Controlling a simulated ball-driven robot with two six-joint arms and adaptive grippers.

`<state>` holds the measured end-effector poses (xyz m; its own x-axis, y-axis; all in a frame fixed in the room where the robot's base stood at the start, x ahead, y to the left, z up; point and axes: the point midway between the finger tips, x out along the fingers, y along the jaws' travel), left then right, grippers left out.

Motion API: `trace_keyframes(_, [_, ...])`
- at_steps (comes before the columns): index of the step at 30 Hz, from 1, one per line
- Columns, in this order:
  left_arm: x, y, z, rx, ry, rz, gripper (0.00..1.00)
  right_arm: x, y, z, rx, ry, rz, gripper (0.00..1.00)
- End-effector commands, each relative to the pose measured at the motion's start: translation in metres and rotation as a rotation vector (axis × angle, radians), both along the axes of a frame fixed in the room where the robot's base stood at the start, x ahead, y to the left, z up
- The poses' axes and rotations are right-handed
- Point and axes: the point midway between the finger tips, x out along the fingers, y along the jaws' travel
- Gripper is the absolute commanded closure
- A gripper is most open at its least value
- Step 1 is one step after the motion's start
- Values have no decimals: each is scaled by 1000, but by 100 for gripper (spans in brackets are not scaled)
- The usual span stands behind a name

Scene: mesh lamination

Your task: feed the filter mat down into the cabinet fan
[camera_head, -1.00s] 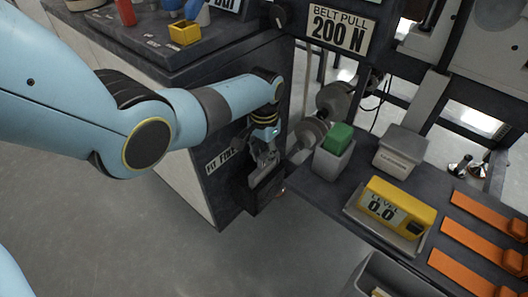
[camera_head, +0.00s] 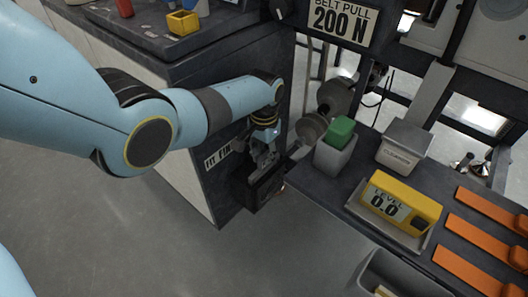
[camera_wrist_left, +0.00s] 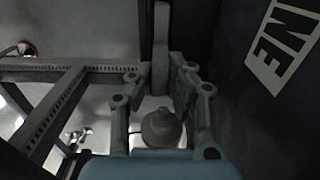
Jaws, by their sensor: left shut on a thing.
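The cabinet fan (camera_head: 262,192) is a dark box on the front of the dark cabinet, beside a white label, in the head view. My left gripper (camera_head: 265,165) points down right above it. It is shut on the filter mat, which is mostly hidden by the fingers and the dark housing, so I cannot tell how far the mat is in. In the left wrist view the two grey fingers (camera_wrist_left: 160,75) stand either side of a narrow grey strip; I cannot tell whether this strip is the mat. My right gripper is not in view.
Grey rollers (camera_head: 312,128) stand close right of my gripper.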

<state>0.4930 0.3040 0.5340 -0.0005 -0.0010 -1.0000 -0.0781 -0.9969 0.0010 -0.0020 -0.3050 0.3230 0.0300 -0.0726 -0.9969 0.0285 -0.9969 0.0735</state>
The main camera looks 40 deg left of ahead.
Motion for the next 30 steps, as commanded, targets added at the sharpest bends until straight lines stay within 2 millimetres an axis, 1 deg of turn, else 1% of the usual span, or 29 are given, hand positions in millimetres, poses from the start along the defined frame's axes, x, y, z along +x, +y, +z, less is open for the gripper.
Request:
trace_keyframes(1, [0,0,0,0,-1,0,83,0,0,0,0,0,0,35])
trace_keyframes(7, [0,0,0,0,0,0,57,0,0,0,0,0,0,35])
trace_keyframes(15, [0,0,1,0,0,0,57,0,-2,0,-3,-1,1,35])
trace_keyframes(19, [1,0,8,0,-2,0,57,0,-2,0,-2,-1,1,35])
trace_keyframes(23, [1,0,26,1,-4,0,57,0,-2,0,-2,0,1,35])
trace_keyframes(30, [1,1,79,2,-5,0,57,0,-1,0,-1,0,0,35])
